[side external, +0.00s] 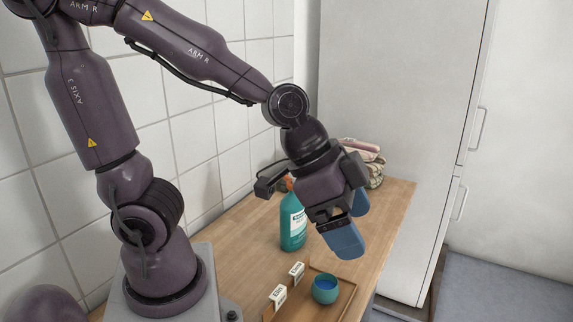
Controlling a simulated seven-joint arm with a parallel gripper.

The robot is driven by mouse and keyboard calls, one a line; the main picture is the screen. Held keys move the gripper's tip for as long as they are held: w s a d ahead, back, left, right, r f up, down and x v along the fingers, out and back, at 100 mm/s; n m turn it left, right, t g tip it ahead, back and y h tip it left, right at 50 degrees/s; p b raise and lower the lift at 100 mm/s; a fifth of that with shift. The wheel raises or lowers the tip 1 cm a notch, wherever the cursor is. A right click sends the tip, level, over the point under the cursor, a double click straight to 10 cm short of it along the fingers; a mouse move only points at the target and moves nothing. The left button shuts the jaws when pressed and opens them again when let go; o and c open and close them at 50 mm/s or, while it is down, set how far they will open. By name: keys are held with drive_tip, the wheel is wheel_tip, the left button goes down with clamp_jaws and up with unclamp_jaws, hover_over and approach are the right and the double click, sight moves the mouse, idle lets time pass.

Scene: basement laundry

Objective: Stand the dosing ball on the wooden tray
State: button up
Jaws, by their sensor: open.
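The dosing ball (325,289) is a small teal round cup with a blue inside, near the front of the counter. It sits upright on the wooden tray (345,297), with its opening facing up. The lower part of the tray is cut off by the picture edge. My gripper (354,230) has blue fingers and hangs above and slightly right of the ball in the picture. The fingers are apart with nothing seen between them, and they do not touch the ball.
A teal bottle (292,222) stands on the wooden counter (394,205) behind the tray. Two small white labelled blocks (297,271) (278,296) stand left of the ball. Folded cloths (375,170) lie at the back. A tall grey cabinet (400,110) stands beyond the counter.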

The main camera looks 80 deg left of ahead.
drive_tip(key=s+a+r+n+y, duration=0.3)
drive_tip(key=s+a+r+n, duration=0.3)
drive_tip(key=a, duration=0.2)
drive_tip(key=shift+s+a, duration=0.25)
drive_tip(key=shift+s, duration=0.05)
idle(0.5)
